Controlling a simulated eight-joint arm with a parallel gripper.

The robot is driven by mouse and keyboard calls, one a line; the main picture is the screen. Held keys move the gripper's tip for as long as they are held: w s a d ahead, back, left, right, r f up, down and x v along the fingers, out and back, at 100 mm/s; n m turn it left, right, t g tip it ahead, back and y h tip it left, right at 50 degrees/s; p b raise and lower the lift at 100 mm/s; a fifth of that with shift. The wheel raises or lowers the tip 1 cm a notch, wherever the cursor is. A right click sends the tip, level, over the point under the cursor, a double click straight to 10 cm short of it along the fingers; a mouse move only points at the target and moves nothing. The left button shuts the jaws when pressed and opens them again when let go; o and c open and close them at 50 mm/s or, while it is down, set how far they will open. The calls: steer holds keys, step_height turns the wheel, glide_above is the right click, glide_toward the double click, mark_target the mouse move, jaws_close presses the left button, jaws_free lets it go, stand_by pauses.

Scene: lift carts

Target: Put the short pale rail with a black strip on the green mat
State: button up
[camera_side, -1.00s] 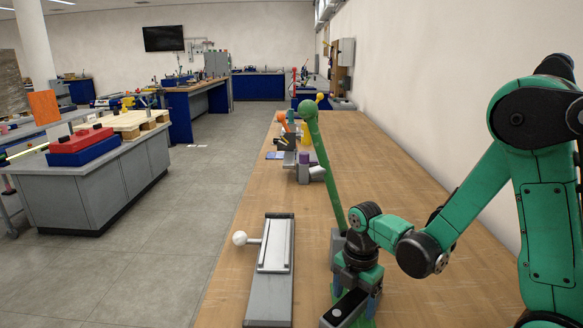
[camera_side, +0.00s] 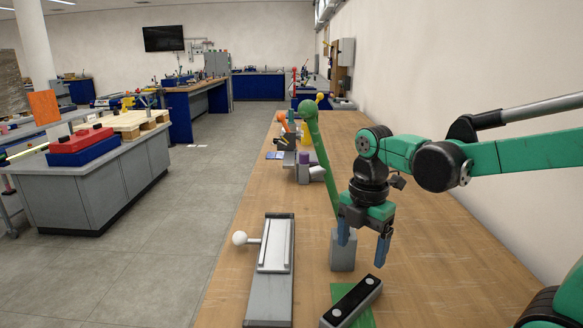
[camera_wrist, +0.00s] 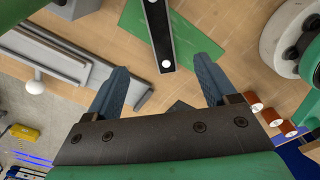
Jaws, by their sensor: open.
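The short pale rail (camera_side: 351,301) has a black strip along its top with a white dot near each end. It lies on the green mat (camera_side: 367,319) at the front of the bench. The rail also shows in the wrist view (camera_wrist: 159,35), crossing the green mat (camera_wrist: 134,20) at an angle. My gripper (camera_side: 362,250) is open and empty, pointing down above and behind the rail, apart from it. In the wrist view, nothing is between the fingertips of my gripper (camera_wrist: 163,68); the near end of the rail shows just beyond them.
A grey fixture with a white knob (camera_side: 240,238) stands left of the mat. A grey block (camera_side: 343,252) with a tall green lever (camera_side: 320,140) stands behind my gripper. Further back is a cluster with a purple cylinder (camera_side: 304,157). Bench to the right is clear.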

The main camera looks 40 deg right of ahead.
steer(key=a+m+t, duration=0.1)
steer(key=m+t, duration=0.1)
steer(key=m, duration=0.4)
steer(key=a+m+t, duration=0.2)
steer(key=m, duration=0.4)
steer(key=w+a+r+m+t, duration=0.1)
steer(key=a+m+t, duration=0.1)
steer(key=m, duration=0.3)
steer(key=shift+r+m+t, duration=0.1)
steer(key=shift+m+t, duration=0.3)
steer(key=shift+t, duration=0.2)
